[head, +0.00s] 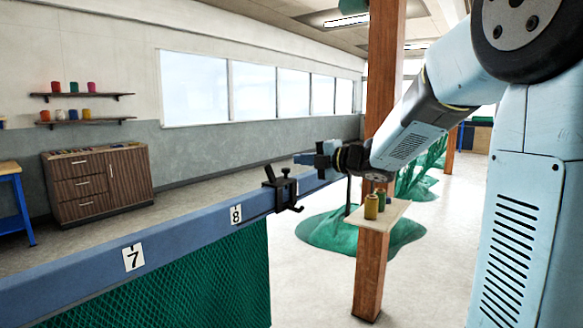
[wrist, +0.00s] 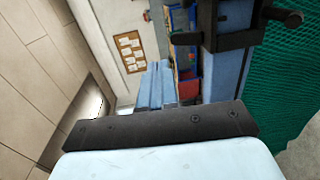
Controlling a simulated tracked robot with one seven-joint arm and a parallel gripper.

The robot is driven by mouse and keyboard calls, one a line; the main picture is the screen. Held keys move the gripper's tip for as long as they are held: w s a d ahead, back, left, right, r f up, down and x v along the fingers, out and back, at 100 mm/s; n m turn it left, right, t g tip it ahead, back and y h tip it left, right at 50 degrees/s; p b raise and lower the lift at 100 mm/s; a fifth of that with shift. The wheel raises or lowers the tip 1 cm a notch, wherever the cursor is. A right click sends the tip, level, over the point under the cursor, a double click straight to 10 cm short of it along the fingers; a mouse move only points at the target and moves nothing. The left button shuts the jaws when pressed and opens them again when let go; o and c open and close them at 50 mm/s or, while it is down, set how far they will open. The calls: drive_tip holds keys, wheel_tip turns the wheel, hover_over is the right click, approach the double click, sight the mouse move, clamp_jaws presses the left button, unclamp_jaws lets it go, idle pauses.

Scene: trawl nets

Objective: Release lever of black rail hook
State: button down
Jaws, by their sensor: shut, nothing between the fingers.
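The black rail hook (head: 281,190) is clamped over the top of the blue rail (head: 190,227), just right of the number 8 tag. A short upright part with a knob rises from it, and a hook end juts out to the right. In the wrist view the hook (wrist: 209,28) is at the top right, with a dark peg-like part (wrist: 283,17) sticking out. I cannot tell for certain which part is the lever. My gripper (head: 298,159) is above and slightly right of the hook, apart from it. Its blue fingers (wrist: 158,72) are together and empty.
A green net (head: 215,285) hangs below the rail. A wooden post (head: 375,250) with a small shelf holding jars (head: 371,206) stands to the right. A drawer cabinet (head: 98,185) is at the far left. The air above the rail's left part is clear.

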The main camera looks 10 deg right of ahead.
drive_tip(key=s+d+r, duration=0.1)
drive_tip(key=s+d, duration=0.1)
drive_tip(key=s+d+r, duration=0.1)
drive_tip(key=shift+s+d+r, duration=0.35)
drive_tip(key=shift+r, duration=0.05)
drive_tip(key=s+d+m+t+h, duration=0.2)
drive_tip(key=s+d+m+h, duration=0.25)
drive_tip(key=m+h, duration=0.35)
drive_tip(key=s+d+m+t+h, duration=0.1)
drive_tip(key=s+d+m+h, duration=0.2)
drive_tip(key=d+m+h, duration=0.5)
drive_tip(key=s+a+f+m+g+y, duration=0.1)
drive_tip(key=s+a+f+m+g, duration=0.1)
drive_tip(key=s, duration=0.5)
drive_tip(key=s+a+f+m+g+y, duration=0.1)
drive_tip(key=s+a+f+m+g, duration=0.1)
drive_tip(key=s+f+m+g, duration=0.2)
drive_tip(key=s+a+f+m+g+y, duration=0.2)
drive_tip(key=s+f+m, duration=0.3)
drive_tip(key=s, duration=0.6)
wheel_tip(320, 180, down, 2)
drive_tip(key=shift+a+f+g, duration=0.2)
drive_tip(key=shift+a+g, duration=0.1)
drive_tip(key=shift+g, duration=0.2)
